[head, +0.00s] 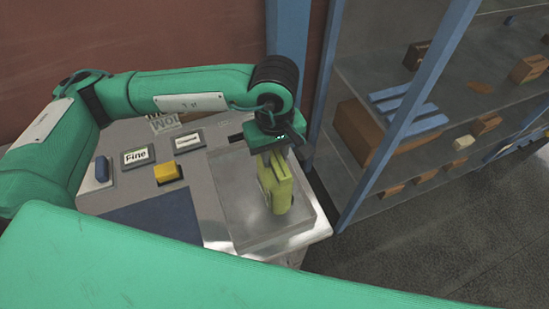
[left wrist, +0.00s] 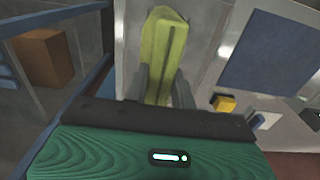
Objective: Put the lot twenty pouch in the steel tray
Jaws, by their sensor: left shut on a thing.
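A yellow-green pouch (head: 276,184) hangs upright from my left gripper (head: 272,150), over the steel tray (head: 234,207) at the right end of the bench. My left gripper is shut on the pouch's upper end. In the left wrist view the pouch (left wrist: 163,42) sticks out beyond the two grey fingers (left wrist: 162,86). No lot marking on it can be read. I cannot tell whether its lower end touches the tray floor. My right gripper is not in view.
A yellow block (head: 167,172), a "Fine" sign (head: 136,156) and a dark blue mat (head: 150,218) lie left of the tray. A shelf rack with a blue post (head: 405,105) and brown boxes (head: 358,128) stands close on the right.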

